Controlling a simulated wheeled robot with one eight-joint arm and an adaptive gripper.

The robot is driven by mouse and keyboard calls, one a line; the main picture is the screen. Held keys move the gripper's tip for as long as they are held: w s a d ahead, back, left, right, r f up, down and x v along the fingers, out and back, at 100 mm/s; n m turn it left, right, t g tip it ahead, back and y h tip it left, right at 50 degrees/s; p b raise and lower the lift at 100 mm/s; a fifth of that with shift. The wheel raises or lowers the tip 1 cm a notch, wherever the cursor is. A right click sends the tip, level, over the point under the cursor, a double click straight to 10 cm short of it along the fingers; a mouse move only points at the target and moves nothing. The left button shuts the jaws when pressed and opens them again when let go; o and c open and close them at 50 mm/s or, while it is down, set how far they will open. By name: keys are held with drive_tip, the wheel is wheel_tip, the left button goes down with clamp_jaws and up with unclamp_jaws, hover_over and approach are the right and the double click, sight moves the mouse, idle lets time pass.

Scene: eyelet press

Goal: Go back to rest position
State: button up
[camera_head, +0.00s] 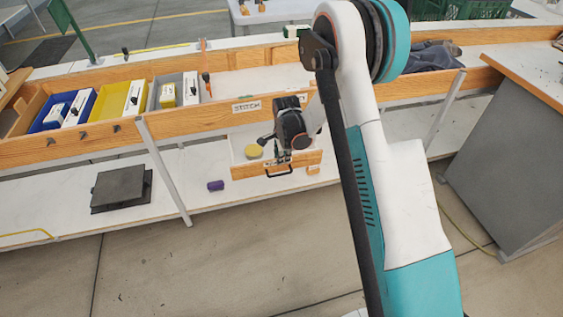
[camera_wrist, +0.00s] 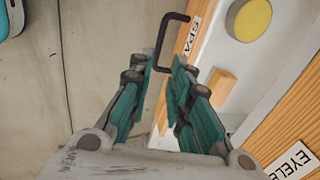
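My gripper (camera_wrist: 165,70) is at the drawer front, with a narrow gap between its two teal-padded fingers. In the wrist view the black drawer handle (camera_wrist: 162,45) shows in line with this gap; I cannot tell whether a finger touches it. In the head view my gripper (camera_head: 281,153) is small and dark above the pulled-out wooden drawer (camera_head: 243,171), whose handle (camera_head: 280,173) is on its front. A round yellow piece (camera_head: 253,151) lies in the drawer and also shows in the wrist view (camera_wrist: 250,18), near a wooden block (camera_wrist: 217,92).
The bench (camera_head: 225,119) with the STITCH label runs across the view. Blue, yellow and grey bins (camera_head: 100,105) stand at its left. A purple cylinder (camera_head: 215,185) and a dark plate (camera_head: 120,187) are on the lower shelf. A grey cabinet (camera_head: 500,165) stands right. The floor in front is clear.

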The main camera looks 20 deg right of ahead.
drive_tip(key=shift+r, duration=0.5)
drive_tip(key=s+r+n+t, duration=0.1)
drive_tip(key=s+r+n, duration=0.4)
drive_tip(key=r, duration=0.7)
drive_tip(key=s+r+n+t, duration=0.1)
drive_tip(key=s+r+n, duration=0.2)
drive_tip(key=s+r, duration=0.65)
drive_tip(key=s+r+n+t, duration=0.1)
drive_tip(key=s+r+n, duration=0.3)
drive_tip(key=s, duration=0.6)
drive_tip(key=s+r+n+t, duration=0.2)
drive_tip(key=s+r+n, duration=0.2)
drive_tip(key=s, duration=0.6)
drive_tip(key=shift+d+r+n, duration=0.15)
drive_tip(key=shift+r+n, duration=0.1)
drive_tip(key=shift+n, duration=0.65)
